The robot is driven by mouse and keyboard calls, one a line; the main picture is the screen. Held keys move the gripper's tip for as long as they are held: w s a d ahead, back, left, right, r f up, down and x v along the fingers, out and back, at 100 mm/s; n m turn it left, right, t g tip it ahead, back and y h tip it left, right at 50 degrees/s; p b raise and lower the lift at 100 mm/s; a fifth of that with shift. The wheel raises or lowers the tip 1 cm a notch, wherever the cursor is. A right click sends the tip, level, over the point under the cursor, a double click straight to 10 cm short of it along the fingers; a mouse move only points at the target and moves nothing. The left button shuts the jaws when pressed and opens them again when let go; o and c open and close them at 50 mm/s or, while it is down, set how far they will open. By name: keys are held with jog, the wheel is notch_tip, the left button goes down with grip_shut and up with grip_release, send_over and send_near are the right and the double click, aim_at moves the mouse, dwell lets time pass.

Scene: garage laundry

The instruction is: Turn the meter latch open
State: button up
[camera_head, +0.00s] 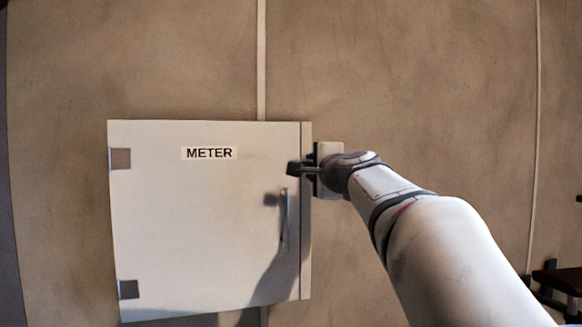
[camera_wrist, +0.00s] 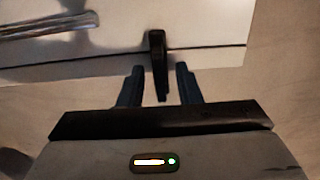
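The meter latch (camera_wrist: 157,55) is a dark, narrow bar at the door edge in the wrist view. In the head view its dark end (camera_head: 294,168) shows at the right edge of the white METER door (camera_head: 200,230), which looks shut. My gripper (camera_wrist: 159,72) is open, with one finger on each side of the latch bar. Gaps show between the bar and both fingers. In the head view my gripper (camera_head: 313,170) is at the cabinet's right side and hides part of the latch.
A silver vertical handle (camera_head: 285,220) stands out from the door below the latch; it also shows at the upper left in the wrist view (camera_wrist: 50,25). Hinges (camera_head: 120,158) are on the door's left. Bare wall (camera_head: 430,80) surrounds the cabinet. Dark furniture (camera_head: 560,282) is at the lower right.

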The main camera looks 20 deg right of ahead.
grip_shut()
jog(key=shift+w+f+n+b, duration=0.1)
jog(key=shift+f+n+b, duration=0.05)
jog(key=shift+n+b, duration=3.9)
jog(key=shift+f+n+b, duration=0.1)
jog(key=shift+n+b, duration=3.1)
jog(key=shift+n, duration=1.65)
grip_release()
jog(key=shift+r, duration=0.2)
jog(key=s+b, duration=0.2)
jog(key=s, duration=0.6)
